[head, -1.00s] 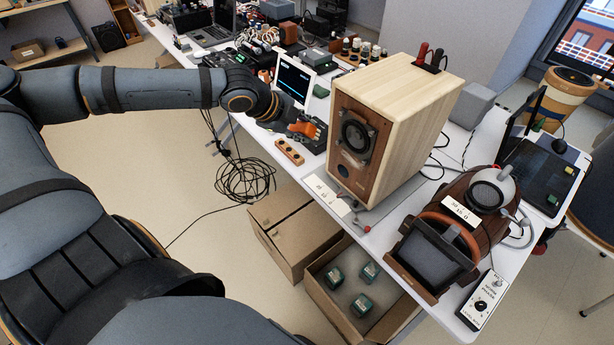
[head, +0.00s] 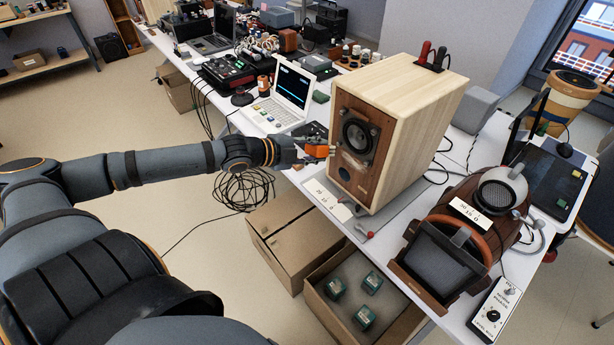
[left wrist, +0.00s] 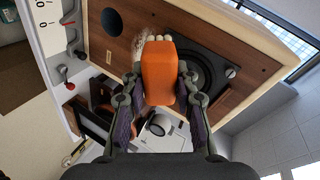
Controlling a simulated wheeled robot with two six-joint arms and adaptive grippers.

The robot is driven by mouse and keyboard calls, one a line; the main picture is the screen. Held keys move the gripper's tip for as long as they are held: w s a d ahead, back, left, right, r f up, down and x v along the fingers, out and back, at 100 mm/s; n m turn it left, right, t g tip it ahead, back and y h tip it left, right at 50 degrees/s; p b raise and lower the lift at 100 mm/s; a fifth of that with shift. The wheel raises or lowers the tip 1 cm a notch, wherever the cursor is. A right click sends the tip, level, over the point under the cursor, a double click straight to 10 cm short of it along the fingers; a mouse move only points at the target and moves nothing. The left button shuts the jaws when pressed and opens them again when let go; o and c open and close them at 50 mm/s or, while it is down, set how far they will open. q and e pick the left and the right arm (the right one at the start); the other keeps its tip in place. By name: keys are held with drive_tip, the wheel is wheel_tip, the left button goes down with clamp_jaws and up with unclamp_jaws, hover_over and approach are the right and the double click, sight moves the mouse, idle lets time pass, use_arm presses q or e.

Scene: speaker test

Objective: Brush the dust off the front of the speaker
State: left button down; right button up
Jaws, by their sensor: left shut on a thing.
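The speaker (head: 395,135) is a pale wooden box with a brown wood front, standing on the white table. Its front (left wrist: 140,22) fills the upper part of the left wrist view, with a dark round driver and a smaller port. A greyish dust patch (left wrist: 122,42) shows on the wood beside the brush. My left gripper (head: 308,150) is shut on an orange-handled brush (left wrist: 160,75). The brush's pale bristles are at the speaker front, near the driver; whether they touch cannot be told. My right gripper is not in view.
A laptop-like device with a lit screen (head: 291,86) stands left of the speaker. A barrel-shaped device (head: 480,210) stands to its right. A label card (head: 328,198) lies at the table's front edge.

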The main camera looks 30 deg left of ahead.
use_arm(q)
wheel_tip(320, 180, down, 7)
drive_tip(key=s+n+t+b, duration=0.1)
drive_tip(key=s+t+b, duration=0.1)
drive_tip(key=t+b, duration=0.25)
drive_tip(key=x, duration=0.1)
drive_tip(key=b+x, duration=0.1)
drive_tip(key=x, duration=0.1)
drive_tip(key=a+b+x, duration=0.1)
drive_tip(key=x, duration=0.1)
drive_tip(key=shift+w+d, duration=0.1)
drive_tip(key=shift+w, duration=0.2)
drive_tip(key=shift+x, duration=0.95)
idle(0.4)
